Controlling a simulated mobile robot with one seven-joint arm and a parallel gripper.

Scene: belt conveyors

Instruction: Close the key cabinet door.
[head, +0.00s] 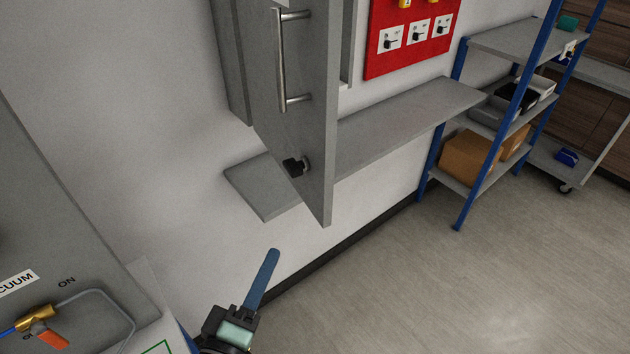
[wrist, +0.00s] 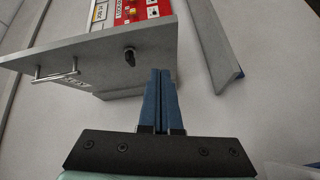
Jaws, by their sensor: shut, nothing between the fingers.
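The grey key cabinet door (head: 300,130) stands open, swung out from the wall, in the head view. It has a long metal bar handle (head: 281,60) and a black knob or key (head: 295,167) near its lower corner. Part of the grey cabinet body (head: 229,60) shows behind it. In the wrist view the door (wrist: 100,47) is at upper left, with its handle (wrist: 55,76) and black knob (wrist: 129,54). My gripper (head: 273,254) is below the door in the head view, apart from it. Its blue fingers are together and empty in the wrist view (wrist: 161,73).
A grey wall shelf (head: 400,118) runs behind the door. A red lockout board (head: 412,45) hangs to the right. A blue-post rack (head: 520,85) with boxes stands farther right. A grey vacuum panel (head: 60,240) is at left. The floor at lower right is clear.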

